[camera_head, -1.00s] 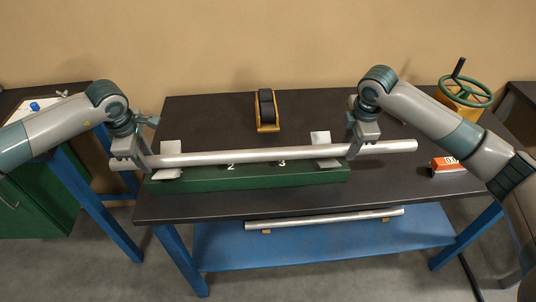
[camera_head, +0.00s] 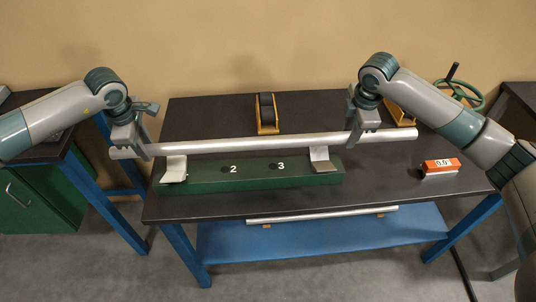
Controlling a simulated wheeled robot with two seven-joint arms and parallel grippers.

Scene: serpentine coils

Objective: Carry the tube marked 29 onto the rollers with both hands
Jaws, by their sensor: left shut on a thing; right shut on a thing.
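A long silver tube (camera_head: 240,145) is held level above the green rack (camera_head: 225,182); I cannot read a mark on it. My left gripper (camera_head: 142,150) is shut on it near its left end. My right gripper (camera_head: 355,138) is shut on it right of its middle. The tube is clear of the rack's two pale supports (camera_head: 174,168) and (camera_head: 320,158). A black roller in a yellow stand (camera_head: 267,113) stands behind the tube. A yellow part (camera_head: 399,112) shows behind my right arm, mostly hidden; I cannot tell whether it is a second roller stand.
An orange box with a 0.0 readout (camera_head: 441,167) is at the right of the dark table (camera_head: 400,182). Another silver tube (camera_head: 322,214) lies on the blue lower shelf (camera_head: 340,238). A green handwheel (camera_head: 468,97) is partly hidden by my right arm. The back left table top is clear.

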